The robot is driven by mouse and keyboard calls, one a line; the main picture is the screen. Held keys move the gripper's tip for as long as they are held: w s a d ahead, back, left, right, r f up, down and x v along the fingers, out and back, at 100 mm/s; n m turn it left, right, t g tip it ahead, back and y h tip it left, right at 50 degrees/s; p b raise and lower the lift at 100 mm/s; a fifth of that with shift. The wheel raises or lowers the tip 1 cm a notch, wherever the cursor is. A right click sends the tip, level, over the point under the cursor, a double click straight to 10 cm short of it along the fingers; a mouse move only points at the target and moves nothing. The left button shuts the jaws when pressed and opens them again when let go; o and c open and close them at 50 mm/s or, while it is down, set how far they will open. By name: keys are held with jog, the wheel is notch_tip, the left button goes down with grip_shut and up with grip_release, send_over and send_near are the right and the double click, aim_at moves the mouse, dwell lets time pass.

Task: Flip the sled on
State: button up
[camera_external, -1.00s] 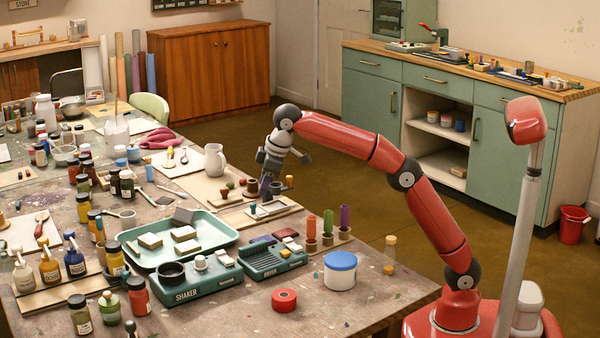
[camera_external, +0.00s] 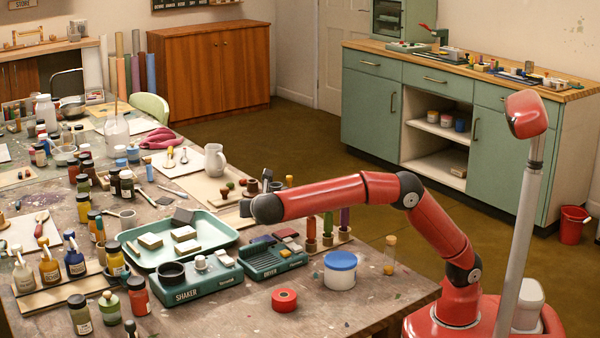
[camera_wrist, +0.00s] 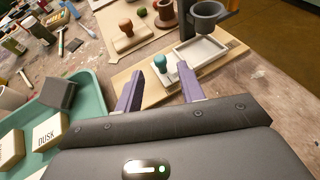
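A wooden board (camera_wrist: 130,88) in the wrist view carries a teal-topped knob (camera_wrist: 160,62) on a pale base. To its right on the board is a shallow pale rectangular tray (camera_wrist: 200,51), with a dark cup (camera_wrist: 207,12) on a dark stand behind it. I cannot tell for sure which part is the sled. My gripper (camera_wrist: 161,80) is open. Its two purple fingers point at the board, one on each side of the knob in the picture, and nothing is held. In the external view the arm's end mostly hides the gripper and the board.
A teal tray (camera_external: 215,223) with several blocks lies to the left of the board; it also shows in the wrist view (camera_wrist: 90,83). Wooden-handled stamps (camera_wrist: 125,32) stand behind. Coloured tubes in a rack (camera_external: 328,225) stand close beside my arm.

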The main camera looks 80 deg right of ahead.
jog(key=shift+x, duration=1.8)
grip_shut()
